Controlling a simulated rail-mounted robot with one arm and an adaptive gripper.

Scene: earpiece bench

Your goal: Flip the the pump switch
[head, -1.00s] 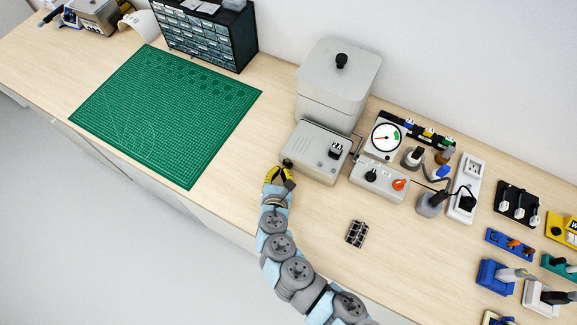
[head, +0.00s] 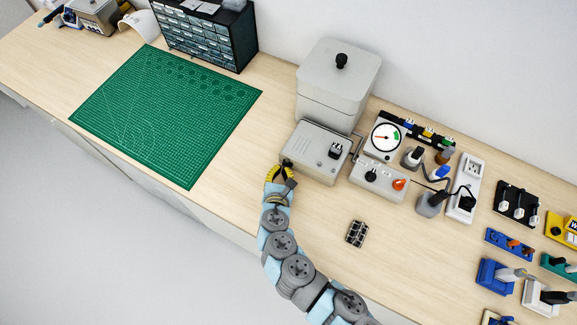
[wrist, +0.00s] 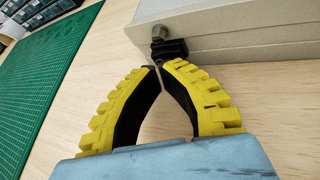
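A light grey metal box (head: 315,152) stands in front of the square grey tank. A black rocker-like piece (head: 336,150) sits on its top. A small black lever on a metal collar (wrist: 170,49) sticks out of the box's side in the wrist view; I take it to be the pump switch. In the head view it is a dark spot at the box's left corner (head: 287,162). My gripper (wrist: 158,67), with yellow ribbed fingers, has its tips together right at the lever. I cannot tell whether they touch it. Nothing is visibly held between the fingers.
A lidded grey tank (head: 338,85) stands behind the box. A gauge panel (head: 385,138) and a unit with black and orange knobs (head: 378,181) stand to its right. A green cutting mat (head: 165,115) lies left. A small dark part (head: 357,234) lies on open bench.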

